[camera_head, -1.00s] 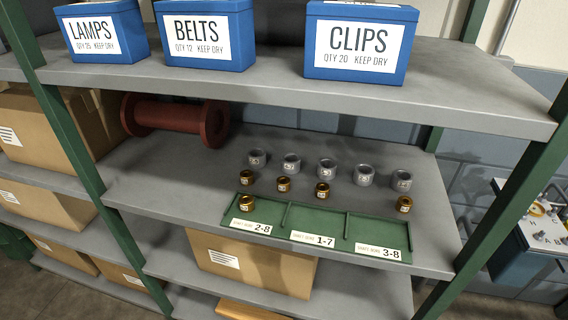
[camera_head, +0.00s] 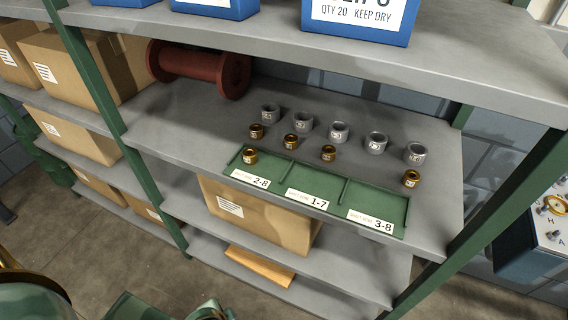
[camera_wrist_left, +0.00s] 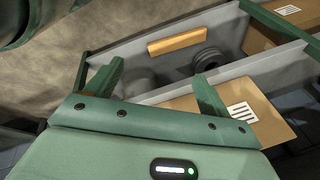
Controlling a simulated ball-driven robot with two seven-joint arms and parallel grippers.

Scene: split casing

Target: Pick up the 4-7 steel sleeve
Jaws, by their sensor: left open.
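Several grey steel sleeves stand in a back row on the middle shelf, in the head view: one (camera_head: 269,113), a second (camera_head: 305,121), a third (camera_head: 339,131), and more to the right, the last (camera_head: 415,153). Their small markings are too small to read, so I cannot tell which is 4-7. Smaller brass sleeves (camera_head: 291,141) stand in front of them. My left gripper (camera_wrist_left: 158,70) is open and empty in the left wrist view, with only lower shelving beyond its fingers. It is away from the sleeves. My right gripper is not in view.
A green tray (camera_head: 376,193) at the shelf's front has compartments labelled 2-8, 1-7 and 3-8. One brass sleeve (camera_head: 249,156) is at its left compartment; another (camera_head: 411,178) is at its right end. A red spool (camera_head: 200,66) lies back left. The upper shelf (camera_head: 400,62) overhangs behind.

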